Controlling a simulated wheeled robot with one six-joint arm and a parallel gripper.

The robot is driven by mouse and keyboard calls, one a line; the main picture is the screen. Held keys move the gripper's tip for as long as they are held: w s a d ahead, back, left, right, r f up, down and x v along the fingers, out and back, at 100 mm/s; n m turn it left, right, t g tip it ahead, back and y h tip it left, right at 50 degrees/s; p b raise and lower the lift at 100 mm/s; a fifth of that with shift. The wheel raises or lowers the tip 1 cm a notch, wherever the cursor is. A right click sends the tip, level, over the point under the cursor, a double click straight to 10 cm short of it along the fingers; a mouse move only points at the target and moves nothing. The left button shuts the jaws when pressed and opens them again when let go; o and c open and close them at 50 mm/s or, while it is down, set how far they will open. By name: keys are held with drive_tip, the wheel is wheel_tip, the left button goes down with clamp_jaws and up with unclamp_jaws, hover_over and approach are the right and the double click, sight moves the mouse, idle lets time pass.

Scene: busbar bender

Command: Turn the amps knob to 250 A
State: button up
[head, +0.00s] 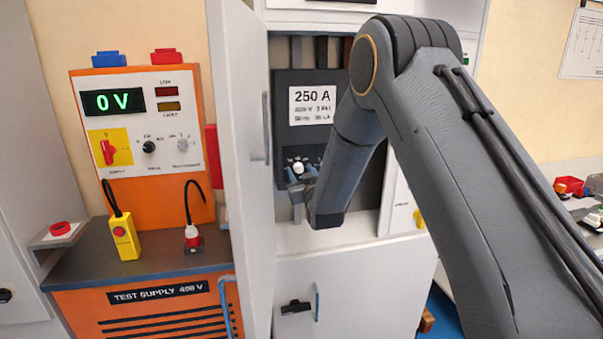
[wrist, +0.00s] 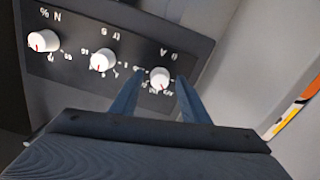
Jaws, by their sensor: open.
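The amps knob (wrist: 160,78) is a small white dial with a red mark, under an upside-down "A" label in the wrist view. Its scale numbers are too small to read surely. My gripper (wrist: 161,82) is open, with one blue finger to each side of this knob; whether they touch it I cannot tell. In the head view my gripper (head: 303,190) is at the lower part of the dark breaker unit (head: 286,103), mostly hidden by my arm. A white knob (head: 298,168) shows just above it. A plate (head: 313,104) on the unit reads 250 A.
Two more white knobs, a middle one (wrist: 102,60) and one marked "N %" (wrist: 43,41), sit on the same panel. An open cabinet door (head: 240,150) stands close left of my gripper. The orange test supply (head: 140,140) reads 0 V.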

clamp_jaws()
drive_tip(key=c, duration=1.1)
unclamp_jaws()
